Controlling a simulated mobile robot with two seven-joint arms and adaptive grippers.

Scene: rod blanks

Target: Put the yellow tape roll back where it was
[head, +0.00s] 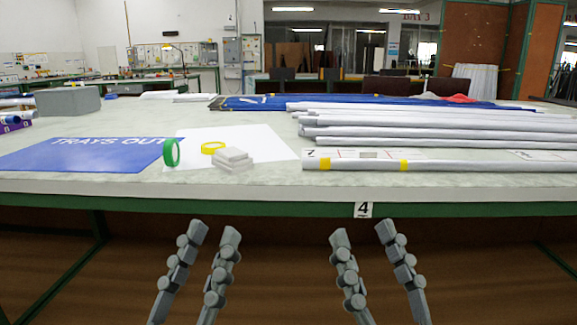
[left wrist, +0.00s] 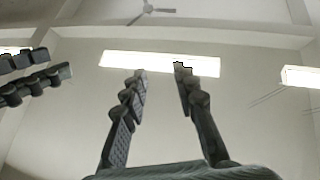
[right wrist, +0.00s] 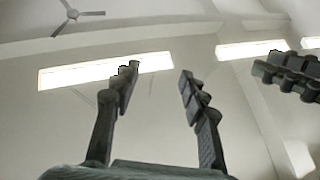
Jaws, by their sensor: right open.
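A yellow tape roll (head: 213,148) lies flat on a white sheet on the table, just behind a stack of pale blocks. A green tape roll (head: 171,153) stands on its edge to its left, by the blue mat. My left gripper (head: 214,230) is open and empty in front of the table, below its edge. My right gripper (head: 358,230) is open and empty to its right, also below the edge. Both wrist views look up at the ceiling, with the left fingers (left wrist: 160,70) and right fingers (right wrist: 158,70) apart and nothing between them.
The pale block stack (head: 232,159) stands on the white sheet (head: 268,147). The blue mat (head: 85,154) reads "TRAYS OUT". White rods (head: 440,128) fill the right side, one with yellow bands (head: 365,165) near the front. A grey box (head: 68,101) stands at back left. The green table edge (head: 290,209) faces me.

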